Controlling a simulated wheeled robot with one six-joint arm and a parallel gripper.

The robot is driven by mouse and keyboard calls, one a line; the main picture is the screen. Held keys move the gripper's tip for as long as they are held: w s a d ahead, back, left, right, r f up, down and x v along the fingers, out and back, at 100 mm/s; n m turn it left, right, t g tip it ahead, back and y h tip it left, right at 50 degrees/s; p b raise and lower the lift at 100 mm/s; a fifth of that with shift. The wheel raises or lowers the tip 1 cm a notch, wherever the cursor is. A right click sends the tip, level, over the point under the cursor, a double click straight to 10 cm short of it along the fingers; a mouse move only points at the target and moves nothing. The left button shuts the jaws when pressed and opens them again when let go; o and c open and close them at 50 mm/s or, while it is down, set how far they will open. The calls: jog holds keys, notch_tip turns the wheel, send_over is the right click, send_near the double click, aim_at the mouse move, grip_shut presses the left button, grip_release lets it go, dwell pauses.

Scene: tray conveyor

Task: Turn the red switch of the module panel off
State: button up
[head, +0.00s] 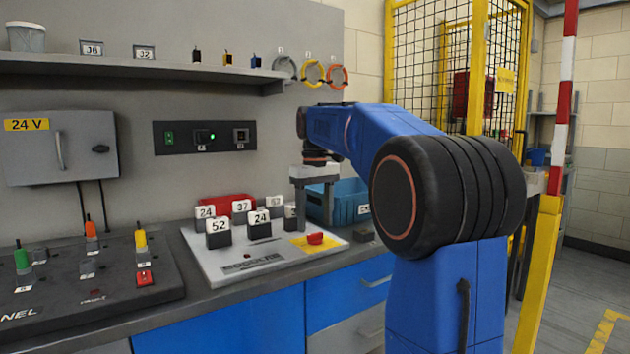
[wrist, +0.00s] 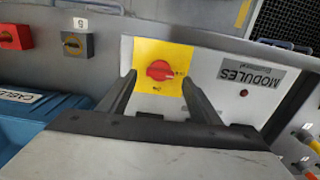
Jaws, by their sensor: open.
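The red switch (head: 315,239) is a rotary knob on a yellow plate at the right front of the white module panel (head: 215,265). In the wrist view the red switch (wrist: 160,70) lies between and just beyond my fingertips, its handle roughly crosswise on the yellow plate (wrist: 148,52). Small lettering is beside and below the knob, too small to read surely. My gripper (head: 315,210) points down above the panel's right part; in the wrist view my gripper (wrist: 158,88) is open, with one finger on each side of the switch and nothing held. Contact with the panel cannot be told.
Numbered modules (head: 217,233) stand on the panel left of my gripper. A blue bin (head: 345,200) and a red bin (head: 228,203) are behind. A dark panel (head: 80,285) with coloured plugs lies to the left. A shelf (head: 140,66) overhangs the wall.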

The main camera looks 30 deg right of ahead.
notch_tip(320, 180, up, 14)
jog(key=shift+r, duration=0.25)
dwell(0.6)
jog(key=s+a+f+t, duration=0.2)
jog(key=s+a+f, duration=0.8)
jog(key=s+f, duration=0.4)
jog(key=s+a+f+t, duration=0.1)
jog(key=s+a+f, duration=0.2)
jog(key=s+f, duration=0.5)
jog(key=s+a+f+t, duration=0.1)
jog(key=s+a+f, duration=0.1)
jog(key=s+f, duration=0.6)
notch_tip(320, 180, down, 8)
jog(key=shift+s+a+r+m+t, duration=0.1)
jog(key=shift+s+a+m+t, duration=0.1)
jog(key=shift+a+m+t, duration=0.15)
